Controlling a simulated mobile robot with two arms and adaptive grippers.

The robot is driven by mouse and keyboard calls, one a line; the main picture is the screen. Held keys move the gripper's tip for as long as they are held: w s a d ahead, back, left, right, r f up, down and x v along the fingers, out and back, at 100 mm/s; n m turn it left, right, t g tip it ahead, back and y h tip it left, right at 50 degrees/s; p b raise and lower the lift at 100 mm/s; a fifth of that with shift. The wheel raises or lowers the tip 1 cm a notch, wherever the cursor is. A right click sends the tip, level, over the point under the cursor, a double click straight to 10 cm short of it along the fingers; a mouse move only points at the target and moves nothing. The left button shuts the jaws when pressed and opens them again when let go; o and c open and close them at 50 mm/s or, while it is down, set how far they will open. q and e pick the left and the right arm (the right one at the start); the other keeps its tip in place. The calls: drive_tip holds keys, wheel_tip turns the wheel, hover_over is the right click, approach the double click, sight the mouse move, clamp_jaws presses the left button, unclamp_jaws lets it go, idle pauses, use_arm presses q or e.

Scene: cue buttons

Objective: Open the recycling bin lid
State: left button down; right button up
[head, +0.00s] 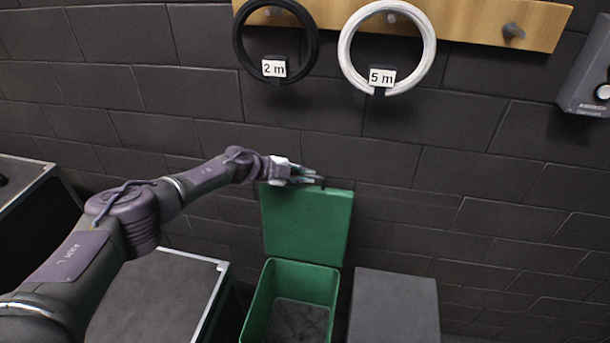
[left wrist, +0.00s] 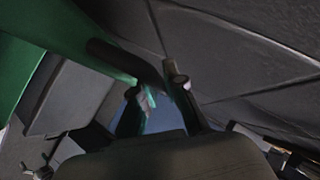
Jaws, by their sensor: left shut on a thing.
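The green recycling bin (head: 257,307) stands against the wall at the bottom centre of the head view. Its inside shows and looks empty. Its green lid (head: 306,226) stands raised, nearly upright, at the back of the bin. My left gripper (head: 318,180) is at the lid's top edge, shut on a dark handle there. In the left wrist view the left gripper's fingers (left wrist: 160,92) close around the dark handle (left wrist: 122,60), and the green lid (left wrist: 35,40) fills the upper left. My right gripper is not in view.
A dark box with a grey top (head: 394,305) stands right of the bin. Another dark-topped case (head: 150,300) stands left of it, under my left arm. A black hoop (head: 241,40) and a white hoop (head: 345,45) hang from a wooden rail above.

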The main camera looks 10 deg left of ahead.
use_arm(q)
drive_tip(key=shift+f, duration=0.1)
drive_tip(key=c, duration=1.4)
unclamp_jaws()
drive_tip(key=shift+o, duration=1)
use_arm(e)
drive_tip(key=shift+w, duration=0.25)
use_arm(q)
drive_tip(key=shift+a, duration=0.1)
drive_tip(key=v, duration=1.2)
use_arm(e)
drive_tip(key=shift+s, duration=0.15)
